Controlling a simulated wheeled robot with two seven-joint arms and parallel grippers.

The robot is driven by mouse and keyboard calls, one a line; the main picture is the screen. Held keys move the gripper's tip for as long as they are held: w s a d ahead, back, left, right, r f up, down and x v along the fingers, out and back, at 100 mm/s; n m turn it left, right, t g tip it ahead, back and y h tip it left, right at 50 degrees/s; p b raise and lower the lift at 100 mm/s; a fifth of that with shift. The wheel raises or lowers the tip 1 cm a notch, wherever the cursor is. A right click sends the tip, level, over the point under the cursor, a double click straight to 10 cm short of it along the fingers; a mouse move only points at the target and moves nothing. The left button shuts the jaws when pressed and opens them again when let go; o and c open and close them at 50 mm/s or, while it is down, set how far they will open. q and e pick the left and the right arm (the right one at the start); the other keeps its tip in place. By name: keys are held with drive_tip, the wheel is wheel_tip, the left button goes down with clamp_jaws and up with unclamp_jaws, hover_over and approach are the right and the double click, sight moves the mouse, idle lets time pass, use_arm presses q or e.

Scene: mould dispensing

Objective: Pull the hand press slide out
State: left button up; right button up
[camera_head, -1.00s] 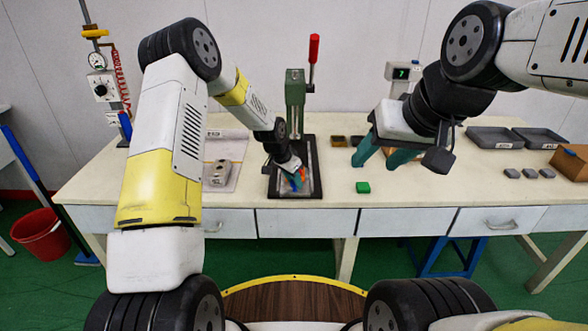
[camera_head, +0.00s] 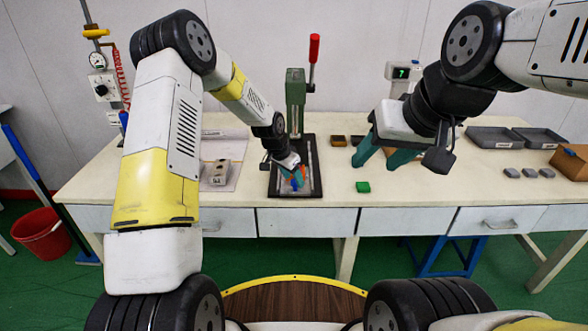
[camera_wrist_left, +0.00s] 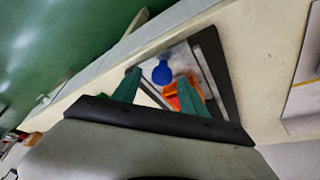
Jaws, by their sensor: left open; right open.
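The hand press (camera_head: 295,100) stands upright on the table, with a green column and a red-topped lever (camera_head: 314,48). Its dark base frame (camera_head: 317,185) lies in front of the column. A blue knob (camera_wrist_left: 161,73) and an orange part (camera_wrist_left: 188,93) show at the base in the left wrist view. My left gripper (camera_head: 293,177) is open, low over the base. In the left wrist view the blue knob appears between its green fingertips (camera_wrist_left: 160,75); I cannot tell whether they touch it. My right gripper (camera_head: 380,160) is open and empty right of the press.
A green block (camera_head: 363,187) lies right of the press base. A metal block (camera_head: 220,172) rests on a pale sheet to the left. Small coloured trays (camera_head: 338,141) sit behind. Grey trays (camera_head: 492,138) and a brown box (camera_head: 569,163) stand at the right.

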use_arm(q)
drive_tip(key=v, duration=0.6)
drive_tip(key=shift+r, duration=0.1)
drive_tip(key=s+a+r+n, duration=0.1)
drive_tip(key=s+a+r, duration=0.1)
drive_tip(key=s+r, duration=0.3)
drive_tip(key=s+a+r+n+t+y, duration=0.1)
drive_tip(key=s+a+r, duration=0.2)
drive_tip(key=r, duration=0.4)
drive_tip(key=s+a+r+n, duration=0.1)
drive_tip(key=s+a+r, duration=0.1)
drive_tip(key=s+r, duration=0.35)
drive_tip(key=s+a+r+n+t, duration=0.1)
drive_tip(key=s+a+r+n, duration=0.1)
drive_tip(key=s, duration=0.8)
drive_tip(key=s+a+r+n+t, duration=0.1)
drive_tip(key=s+r, duration=0.4)
drive_tip(key=s, duration=0.5)
drive_tip(key=shift+a+n, duration=0.9)
drive_tip(key=shift+n, duration=0.3)
drive_tip(key=shift+r, duration=0.15)
